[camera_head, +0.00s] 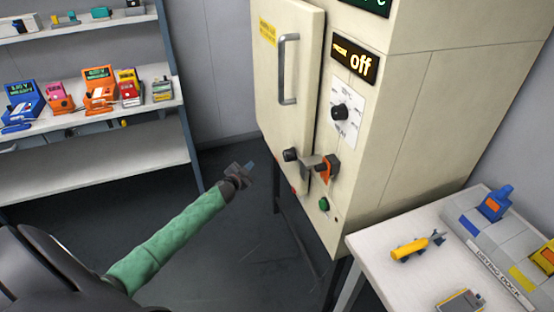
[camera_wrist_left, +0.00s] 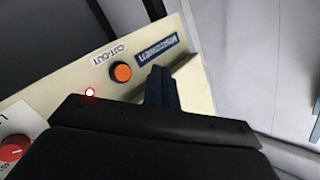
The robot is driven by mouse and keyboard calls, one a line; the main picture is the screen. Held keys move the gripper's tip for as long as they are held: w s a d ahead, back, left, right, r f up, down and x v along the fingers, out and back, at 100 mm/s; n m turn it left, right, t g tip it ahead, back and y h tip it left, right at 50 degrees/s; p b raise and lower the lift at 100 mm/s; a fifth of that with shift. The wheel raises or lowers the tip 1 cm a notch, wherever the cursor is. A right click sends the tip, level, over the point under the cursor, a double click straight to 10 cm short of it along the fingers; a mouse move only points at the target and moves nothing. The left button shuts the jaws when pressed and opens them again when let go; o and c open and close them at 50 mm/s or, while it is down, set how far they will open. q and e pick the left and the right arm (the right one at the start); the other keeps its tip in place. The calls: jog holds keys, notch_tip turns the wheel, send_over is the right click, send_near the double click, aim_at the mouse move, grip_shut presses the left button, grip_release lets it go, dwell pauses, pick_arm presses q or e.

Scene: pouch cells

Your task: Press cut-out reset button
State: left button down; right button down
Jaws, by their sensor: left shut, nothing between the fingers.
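The orange round cut-out button (camera_wrist_left: 122,72) sits on a cream panel (camera_wrist_left: 60,78) under a label reading CUT-OUT, which appears upside down in the left wrist view. A small red lamp (camera_wrist_left: 90,92) glows beside it. My left gripper (camera_head: 249,166) is shut and empty, in front of the cream oven cabinet (camera_head: 400,130) and left of its door. Its dark blue fingers (camera_wrist_left: 161,86) show just right of the button in the wrist view; whether they touch the panel I cannot tell. I cannot make out the orange button in the head view. My right gripper is not in view.
A display (camera_head: 355,62) reads off, above a dial (camera_head: 340,112); a green button (camera_head: 324,204) is lower. Shelves (camera_head: 90,125) stand left, a white table (camera_head: 385,265) right. A red knob (camera_wrist_left: 12,152) is nearby.

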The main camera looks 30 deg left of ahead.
pick_arm(q)
jog(key=w+d, duration=0.5)
jog(key=w, duration=0.1)
jog(key=shift+w+d+b, duration=0.3)
jog(key=shift+w+b, duration=0.05)
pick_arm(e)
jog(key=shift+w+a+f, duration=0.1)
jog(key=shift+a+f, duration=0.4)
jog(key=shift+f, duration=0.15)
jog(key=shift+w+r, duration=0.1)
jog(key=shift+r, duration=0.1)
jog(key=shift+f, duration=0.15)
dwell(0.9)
pick_arm(q)
jog(key=shift+w+d, duration=0.1)
dwell(0.4)
